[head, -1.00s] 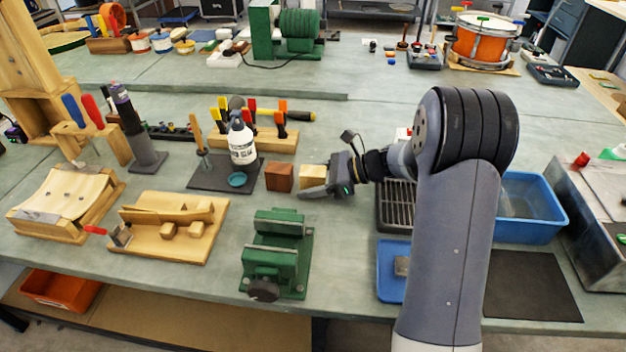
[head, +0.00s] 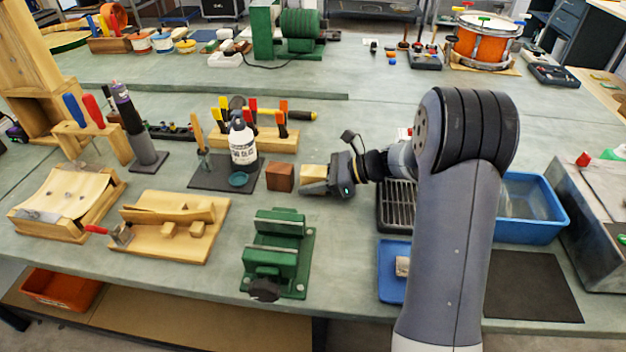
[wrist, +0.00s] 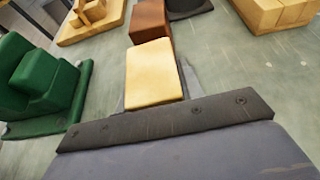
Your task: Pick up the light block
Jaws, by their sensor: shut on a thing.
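The light block (head: 313,173) is a pale wooden cube in the middle of the bench, and it also shows in the wrist view (wrist: 154,75). My gripper (head: 316,186) is shut on it, reaching in from the right; one finger lies along the block's near side. The far finger is mostly hidden by the block. A darker brown block (head: 280,177) stands just left of the light block, and in the wrist view (wrist: 150,20) it sits right beyond it. I cannot tell whether the light block touches the bench.
A green vise (head: 277,253) stands in front. A dark mat with a white bottle (head: 242,143) lies behind left. A wooden board with a plane (head: 170,225) is at left. A black rack (head: 396,205) and blue trays (head: 391,285) are at right, partly behind my arm.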

